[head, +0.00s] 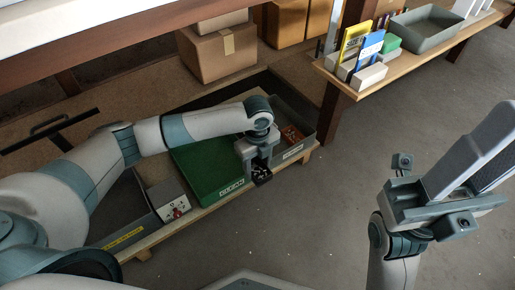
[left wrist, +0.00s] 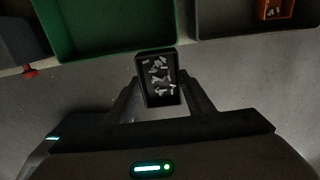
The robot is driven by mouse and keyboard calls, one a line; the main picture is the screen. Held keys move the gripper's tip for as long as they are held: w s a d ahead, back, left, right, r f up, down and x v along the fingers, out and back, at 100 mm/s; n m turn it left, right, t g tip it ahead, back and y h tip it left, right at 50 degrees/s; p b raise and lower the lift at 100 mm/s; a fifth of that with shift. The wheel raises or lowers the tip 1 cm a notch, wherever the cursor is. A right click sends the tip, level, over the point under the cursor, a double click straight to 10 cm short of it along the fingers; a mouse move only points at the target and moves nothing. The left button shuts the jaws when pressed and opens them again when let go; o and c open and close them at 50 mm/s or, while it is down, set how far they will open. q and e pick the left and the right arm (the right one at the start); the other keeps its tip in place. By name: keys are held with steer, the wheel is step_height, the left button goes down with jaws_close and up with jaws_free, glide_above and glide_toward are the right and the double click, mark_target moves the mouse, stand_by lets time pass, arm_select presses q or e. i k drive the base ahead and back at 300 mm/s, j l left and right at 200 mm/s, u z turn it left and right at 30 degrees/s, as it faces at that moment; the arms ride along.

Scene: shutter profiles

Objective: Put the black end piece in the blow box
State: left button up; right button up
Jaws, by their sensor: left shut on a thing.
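My left gripper (head: 259,164) is at the front edge of the low shelf, by the front right corner of the green box (head: 205,165). It is shut on a small black piece (head: 261,177). In the left wrist view the black piece (left wrist: 143,63) is a narrow, tray-like shape between the fingers, with several small white bits in it. It is held in front of the green box (left wrist: 95,48). My right gripper (head: 485,150) is raised at the right; whether its jaws are apart is unclear.
A grey box with an orange container (head: 292,135) stands right of the green box. Left of it are a small grey box with a red knob (head: 170,200) and a yellow-labelled bin (head: 124,238). A side bench holds a grey tray (head: 425,30). The floor in front is clear.

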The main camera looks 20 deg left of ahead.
mark_target(108, 229)
steer(key=k, duration=0.9)
